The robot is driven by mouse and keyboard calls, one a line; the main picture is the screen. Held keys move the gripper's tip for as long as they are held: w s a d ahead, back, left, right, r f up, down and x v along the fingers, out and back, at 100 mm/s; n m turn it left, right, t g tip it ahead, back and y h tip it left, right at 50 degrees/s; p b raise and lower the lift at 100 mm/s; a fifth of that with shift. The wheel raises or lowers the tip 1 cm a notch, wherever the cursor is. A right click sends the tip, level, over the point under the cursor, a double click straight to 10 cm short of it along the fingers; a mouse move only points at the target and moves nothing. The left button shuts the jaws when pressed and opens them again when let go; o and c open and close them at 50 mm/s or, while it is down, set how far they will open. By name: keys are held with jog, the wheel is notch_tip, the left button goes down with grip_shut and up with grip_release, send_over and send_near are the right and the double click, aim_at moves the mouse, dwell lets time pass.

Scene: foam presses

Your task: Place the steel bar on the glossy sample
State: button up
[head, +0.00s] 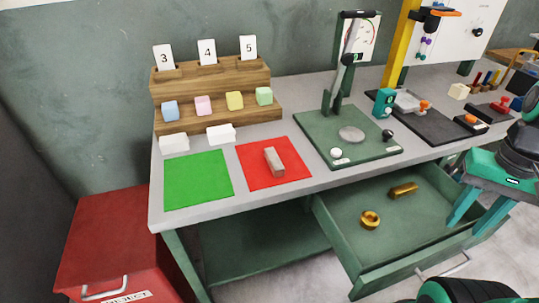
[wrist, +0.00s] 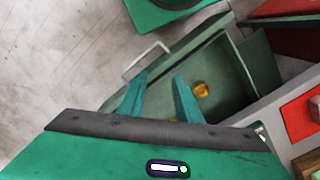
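A grey bar (head: 274,161), which looks like the steel bar, lies on the red mat (head: 299,172) on the bench. Part of it shows at the right edge of the wrist view (wrist: 315,107). Foam cubes in blue (head: 170,111), pink (head: 203,105), yellow (head: 234,100) and green (head: 264,96) sit on the wooden step rack. I cannot tell which sample is the glossy one. My gripper (head: 479,211) is open and empty at the right, in front of the bench near the open drawer. Its two fingers also show in the wrist view (wrist: 158,98).
The open drawer (head: 337,239) juts from the bench with a brass ring (head: 370,220) and a brass piece (head: 403,190). A press (head: 345,110) stands on the bench. Two white blocks (head: 221,134) lie before the rack. A green mat (head: 197,180) is bare. A red reject bin (head: 105,240) stands left.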

jog(key=shift+d, duration=0.3)
jog(key=o, duration=0.4)
jog(key=shift+s+r, duration=0.1)
jog(key=shift+r, duration=0.05)
jog(key=shift+c, duration=0.2)
jog(key=w+a+r+n+t+h, duration=0.15)
jog(key=w+a, duration=0.25)
jog(key=w, duration=0.5)
jog(key=n+t+y, duration=0.3)
jog(key=n, duration=0.5)
send_near(274, 159)
jog(key=x, duration=0.3)
jog(key=shift+a, duration=0.25)
jog(key=shift+d+x, duration=0.15)
jog(key=shift+x, duration=1.35)
jog(key=shift+d+x, duration=0.15)
jog(key=shift+x, duration=1.3)
jog(key=shift+w+f, duration=0.1)
jog(key=shift+f, duration=0.1)
jog(key=shift+c, duration=0.6)
